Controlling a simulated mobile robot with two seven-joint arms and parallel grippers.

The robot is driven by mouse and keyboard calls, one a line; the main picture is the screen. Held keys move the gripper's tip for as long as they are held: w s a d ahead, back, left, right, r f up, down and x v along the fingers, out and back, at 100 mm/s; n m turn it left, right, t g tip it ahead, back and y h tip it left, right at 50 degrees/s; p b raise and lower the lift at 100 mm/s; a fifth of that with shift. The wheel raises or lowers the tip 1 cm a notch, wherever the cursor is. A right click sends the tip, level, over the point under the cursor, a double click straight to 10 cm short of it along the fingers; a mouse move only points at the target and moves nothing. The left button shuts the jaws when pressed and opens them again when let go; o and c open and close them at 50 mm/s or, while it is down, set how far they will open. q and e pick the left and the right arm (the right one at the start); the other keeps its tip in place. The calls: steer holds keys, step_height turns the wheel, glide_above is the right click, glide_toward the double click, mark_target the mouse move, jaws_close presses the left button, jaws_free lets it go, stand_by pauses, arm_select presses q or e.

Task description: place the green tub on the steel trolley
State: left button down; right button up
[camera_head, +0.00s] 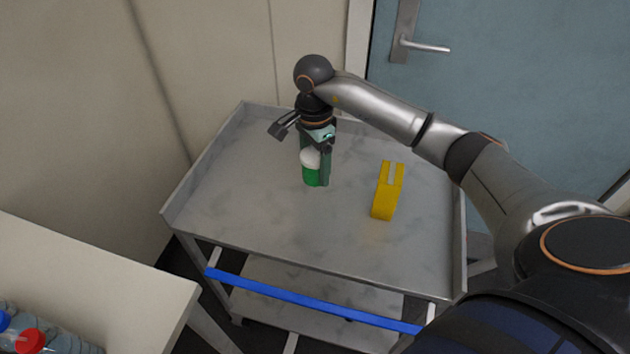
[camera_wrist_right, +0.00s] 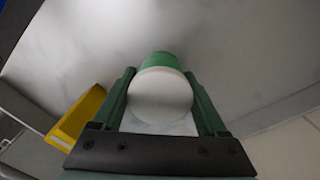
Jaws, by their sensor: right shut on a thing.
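The green tub (camera_head: 311,177) with a white lid is at the middle of the steel trolley (camera_head: 250,205), upright. In the right wrist view the tub (camera_wrist_right: 160,60) shows its round white lid toward the camera, between the two fingers. My right gripper (camera_head: 316,165) reaches down from above and is shut on the tub. The tub's base is at or very close to the trolley top; I cannot tell whether it touches. The right gripper also shows in the right wrist view (camera_wrist_right: 162,105). My left gripper is not in view.
A yellow object (camera_head: 384,200) stands on the trolley to the right of the tub, and shows in the wrist view (camera_wrist_right: 78,115). The trolley has raised side edges and a blue front bar (camera_head: 310,300). A white table (camera_head: 90,275) with bottles is at lower left. The trolley's left part is clear.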

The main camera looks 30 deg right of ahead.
mark_target(315, 154)
steer(key=shift+f, duration=2.55)
steer(key=shift+f, duration=0.15)
steer(key=o, duration=1.4)
step_height(315, 154, up, 12)
steer(key=shift+w+r, duration=0.1)
steer(key=shift+r, duration=0.05)
